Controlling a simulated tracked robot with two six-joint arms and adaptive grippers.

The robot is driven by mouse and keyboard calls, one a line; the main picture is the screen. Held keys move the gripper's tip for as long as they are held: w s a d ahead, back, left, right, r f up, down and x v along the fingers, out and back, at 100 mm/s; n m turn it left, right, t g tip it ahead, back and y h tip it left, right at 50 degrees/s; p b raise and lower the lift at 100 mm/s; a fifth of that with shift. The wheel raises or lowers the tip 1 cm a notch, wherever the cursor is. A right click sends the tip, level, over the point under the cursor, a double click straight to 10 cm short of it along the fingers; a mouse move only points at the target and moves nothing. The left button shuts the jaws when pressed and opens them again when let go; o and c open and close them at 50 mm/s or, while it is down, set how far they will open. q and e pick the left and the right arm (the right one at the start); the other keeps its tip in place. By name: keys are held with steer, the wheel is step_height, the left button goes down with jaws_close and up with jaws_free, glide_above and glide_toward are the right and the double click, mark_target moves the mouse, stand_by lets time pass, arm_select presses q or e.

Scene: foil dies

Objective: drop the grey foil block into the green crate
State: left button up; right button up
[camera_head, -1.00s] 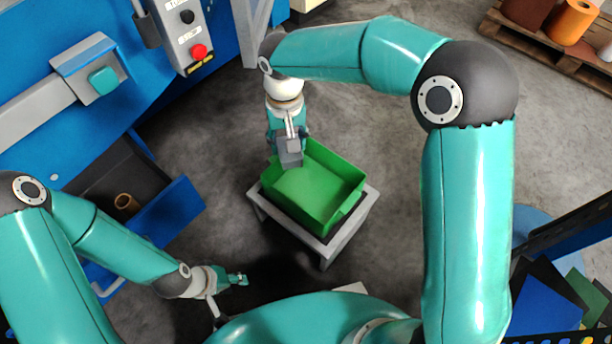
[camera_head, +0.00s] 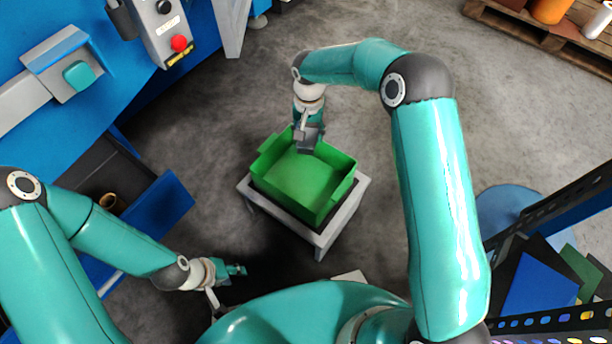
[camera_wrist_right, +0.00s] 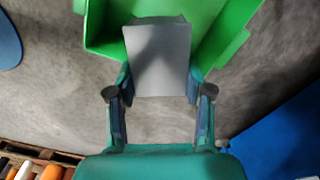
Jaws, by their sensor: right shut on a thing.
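The green crate (camera_head: 297,184) stands open and empty on a small grey stand in the middle of the head view. My right gripper (camera_head: 308,131) is at the crate's far rim, shut on the grey foil block (camera_head: 306,143). In the right wrist view the block (camera_wrist_right: 160,65) sits between the fingertips of my right gripper (camera_wrist_right: 160,92), in front of the crate's wall (camera_wrist_right: 227,38). The head view shows the block overlapping the far part of the crate; its exact height is unclear. My left gripper (camera_head: 236,269) is low at the left, away from the crate; its fingers are too small to judge.
The grey stand (camera_head: 325,238) carries the crate. A blue machine with an open drawer (camera_head: 165,205) is at the left. A dark rack (camera_head: 560,225) with coloured sheets is at the right. A pallet with rolls (camera_head: 545,30) is at the back right.

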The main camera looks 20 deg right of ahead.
steer(key=shift+w+d+f, duration=0.1)
steer(key=shift+d+f, duration=0.15)
steer(key=shift+f, duration=0.25)
steer(key=shift+w+d+f, duration=0.1)
steer(key=shift+d+f, duration=0.1)
steer(key=shift+f, duration=0.25)
step_height(320, 180, down, 5)
steer(key=b, duration=0.3)
steer(key=shift+f, duration=0.15)
steer(key=o, duration=0.9)
step_height(320, 180, up, 12)
steer(key=shift+f, duration=0.1)
